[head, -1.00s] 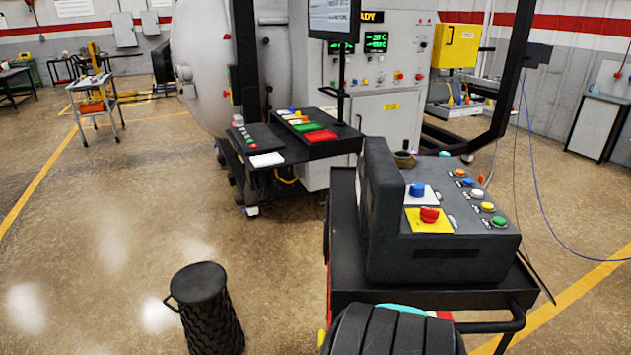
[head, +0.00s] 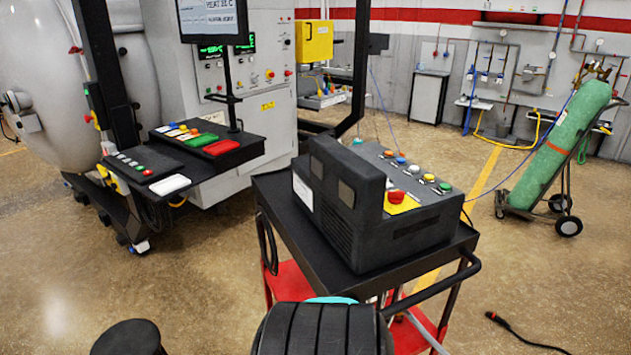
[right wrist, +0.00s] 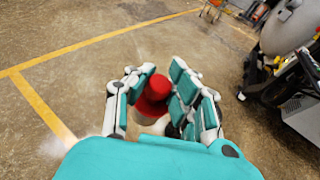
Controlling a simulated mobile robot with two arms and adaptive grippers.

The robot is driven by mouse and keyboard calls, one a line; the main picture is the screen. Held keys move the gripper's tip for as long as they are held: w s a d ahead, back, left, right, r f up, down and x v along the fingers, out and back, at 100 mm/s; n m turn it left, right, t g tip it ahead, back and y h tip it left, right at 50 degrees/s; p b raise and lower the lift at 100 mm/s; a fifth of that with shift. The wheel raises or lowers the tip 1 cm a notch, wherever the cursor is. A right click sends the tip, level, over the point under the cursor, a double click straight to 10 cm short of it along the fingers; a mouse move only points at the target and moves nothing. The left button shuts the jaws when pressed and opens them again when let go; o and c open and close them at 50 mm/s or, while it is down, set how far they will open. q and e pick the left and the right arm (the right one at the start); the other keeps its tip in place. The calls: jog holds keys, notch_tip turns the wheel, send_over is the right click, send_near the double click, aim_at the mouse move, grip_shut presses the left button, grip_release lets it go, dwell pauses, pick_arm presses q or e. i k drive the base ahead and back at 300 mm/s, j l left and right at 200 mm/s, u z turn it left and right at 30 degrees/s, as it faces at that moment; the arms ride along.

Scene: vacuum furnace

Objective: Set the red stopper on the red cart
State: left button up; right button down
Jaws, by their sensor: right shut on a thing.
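The red stopper (right wrist: 153,97) is between the fingers of my right gripper (right wrist: 160,76) in the right wrist view. The gripper is shut on it, with fingers on both sides and open floor beyond. Something pale shows under the red part; I cannot tell what it is. The red cart (head: 288,282) stands ahead in the head view, with a black top, a black push handle and red lower panels. A dark control box fills much of its top. My left gripper is in neither current view.
The control box (head: 350,215) carries several coloured buttons and a red knob. A black stool (head: 128,338) is at the lower left. The furnace console (head: 200,150) stands behind, left of the cart. A green gas cylinder (head: 560,145) on a trolley is at right. Floor between is mostly clear.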

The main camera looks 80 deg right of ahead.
aim_at(288, 184)
jog(key=i+l+z, duration=0.15)
jog(key=z, duration=0.25)
jog(key=i+z, duration=0.65)
jog(key=z, duration=0.15)
jog(key=i+z, duration=0.25)
jog(key=z, duration=0.2)
jog(key=i+j+z, duration=0.25)
jog(key=z, duration=0.15)
